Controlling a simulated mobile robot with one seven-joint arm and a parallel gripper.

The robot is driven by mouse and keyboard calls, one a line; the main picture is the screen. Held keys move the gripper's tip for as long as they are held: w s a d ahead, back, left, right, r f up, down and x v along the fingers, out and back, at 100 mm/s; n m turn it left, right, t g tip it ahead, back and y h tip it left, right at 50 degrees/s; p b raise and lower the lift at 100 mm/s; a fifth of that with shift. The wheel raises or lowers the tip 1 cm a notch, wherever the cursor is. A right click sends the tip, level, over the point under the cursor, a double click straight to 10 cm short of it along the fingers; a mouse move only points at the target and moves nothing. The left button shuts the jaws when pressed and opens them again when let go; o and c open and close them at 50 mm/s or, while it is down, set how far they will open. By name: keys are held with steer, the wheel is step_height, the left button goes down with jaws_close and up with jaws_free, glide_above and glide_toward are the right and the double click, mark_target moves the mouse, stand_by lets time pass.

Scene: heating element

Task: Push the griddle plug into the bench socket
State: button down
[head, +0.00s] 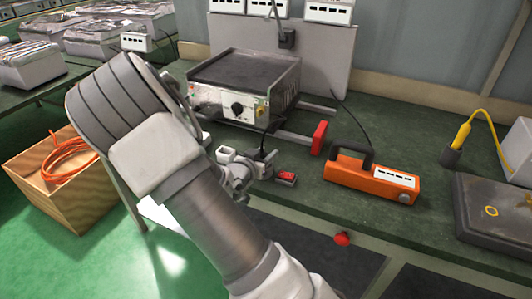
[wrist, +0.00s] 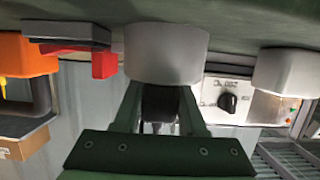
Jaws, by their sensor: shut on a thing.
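My gripper (head: 262,166) is low over the green bench, in front of the griddle; it also shows in the wrist view (wrist: 160,118). Its green fingers are shut on a dark plug (wrist: 160,102). The plug's far end is hard to make out. The griddle (head: 243,78) has a dark top, a white front panel and a black knob; its panel also shows in the wrist view (wrist: 228,101). A dark cord runs from the griddle down toward my gripper. White socket boxes (head: 327,11) sit high on the grey back panel. I cannot tell which socket is the bench socket.
An orange power box (head: 372,180) with a black handle stands right of my gripper. A red block (head: 319,138) and a small red part (head: 287,178) are between them. A red knob (head: 342,239) is on the bench front.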

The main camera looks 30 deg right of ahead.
steer(key=shift+c, duration=1.9)
jaws_free()
steer(key=shift+a, duration=0.1)
steer(key=p+v, duration=0.4)
steer(key=v, duration=1.3)
steer(key=shift+s, duration=0.15)
steer(key=shift+a+r, duration=0.1)
